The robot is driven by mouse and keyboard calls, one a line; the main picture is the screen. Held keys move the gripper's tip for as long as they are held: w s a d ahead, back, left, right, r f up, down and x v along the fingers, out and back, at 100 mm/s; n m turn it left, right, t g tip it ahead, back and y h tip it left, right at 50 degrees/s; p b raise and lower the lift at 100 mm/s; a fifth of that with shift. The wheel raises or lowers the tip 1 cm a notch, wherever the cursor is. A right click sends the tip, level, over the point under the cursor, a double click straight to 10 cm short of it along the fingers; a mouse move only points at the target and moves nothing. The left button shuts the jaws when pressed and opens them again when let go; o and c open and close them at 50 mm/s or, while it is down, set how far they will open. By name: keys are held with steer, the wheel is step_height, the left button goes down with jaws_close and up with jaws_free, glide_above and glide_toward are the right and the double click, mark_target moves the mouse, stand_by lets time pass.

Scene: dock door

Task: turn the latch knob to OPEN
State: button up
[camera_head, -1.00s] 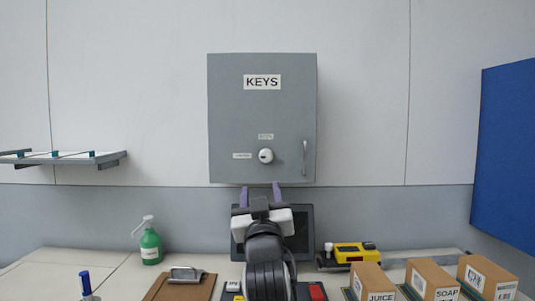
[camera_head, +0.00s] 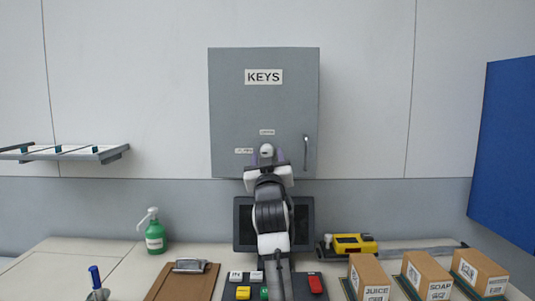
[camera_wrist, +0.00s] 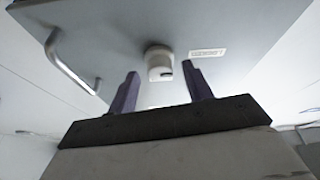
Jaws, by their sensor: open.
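The grey key cabinet (camera_head: 232,105) marked KEYS hangs on the wall. Its white latch knob (camera_head: 266,150) sits low on the door, with one small label above it and one to its left; the labels are too small to read. My gripper (camera_head: 266,163) is raised in front of the cabinet, just below the knob. In the wrist view, the two purple fingers of my gripper (camera_wrist: 161,88) are apart and empty. The knob (camera_wrist: 158,60) shows beyond and between the fingertips, with a dark mark on its face. I cannot tell whether the fingers touch it.
The door's metal handle (camera_head: 306,152) is right of the knob. Below are a dark monitor (camera_head: 244,222), a yellow device (camera_head: 352,243), several cardboard boxes (camera_head: 428,282), a clipboard (camera_head: 170,286) and a green spray bottle (camera_head: 155,237).

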steer(key=shift+w, duration=0.1)
steer(key=c, duration=1)
steer(key=shift+o, duration=0.2)
steer(key=shift+a+m, duration=0.1)
steer(key=shift+m, duration=0.5)
steer(key=m+h, duration=0.2)
steer(key=m, duration=0.1)
steer(key=m+h+b, duration=0.1)
steer(key=m, duration=0.1)
steer(key=shift+a+h, duration=0.25)
steer(key=shift+h, duration=0.05)
steer(key=m+g+h, duration=0.1)
steer(key=m, duration=0.2)
steer(key=m+h, duration=0.1)
steer(key=m, duration=0.2)
steer(key=shift+a+r+m+g+h, duration=0.1)
steer(key=shift+r+m+g+h, duration=0.05)
steer(key=shift+m+g+h, duration=0.25)
steer(key=m, duration=0.2)
steer(key=m+g+h, duration=0.1)
steer(key=m, duration=0.1)
steer(key=m+g, duration=0.1)
steer(key=m, duration=0.1)
steer(key=shift+r, duration=0.25)
steer(key=shift+m+g+p, duration=0.8)
steer(key=shift+m+p, duration=0.05)
steer(key=shift+m, duration=1.15)
